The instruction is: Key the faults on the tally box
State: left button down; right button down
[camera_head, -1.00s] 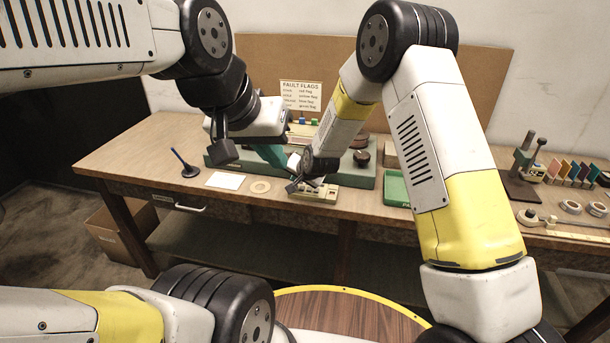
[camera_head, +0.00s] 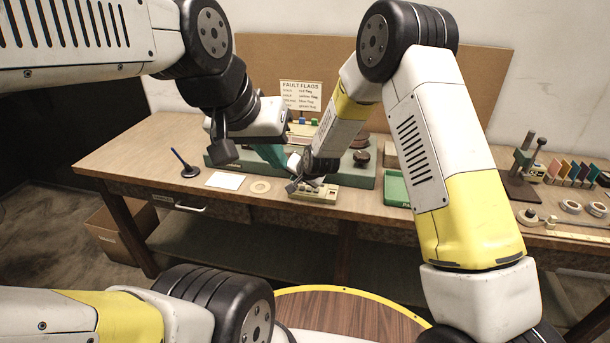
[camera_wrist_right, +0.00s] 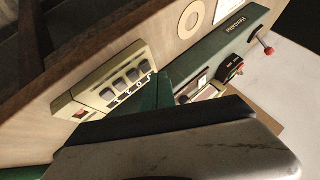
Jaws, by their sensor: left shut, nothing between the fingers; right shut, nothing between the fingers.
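The tally box (camera_head: 318,196) is a low cream box near the front edge of the bench. In the right wrist view the tally box (camera_wrist_right: 92,101) shows a row of grey keys and a small red part at one end. My right gripper (camera_head: 293,187) is shut and empty, close to the left end of the box; contact with a key cannot be told. In the wrist view a green finger (camera_wrist_right: 151,98) reaches beside the row of keys. My left gripper (camera_head: 279,159) is shut and empty, behind and left of the box, over the green machine.
The green winding machine (camera_head: 365,178) stands behind the box. A fault flags card (camera_head: 301,95) is at the back. A tape ring (camera_head: 260,186), white sheet (camera_head: 225,181) and pen stand (camera_head: 190,171) lie left. A green tray (camera_head: 396,188) is right.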

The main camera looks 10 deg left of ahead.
dwell(0.3)
jog(key=shift+f, duration=0.45)
jog(key=shift+f, duration=0.4)
dwell(0.5)
jog(key=shift+r, duration=0.85)
jog(key=shift+r, duration=2.5)
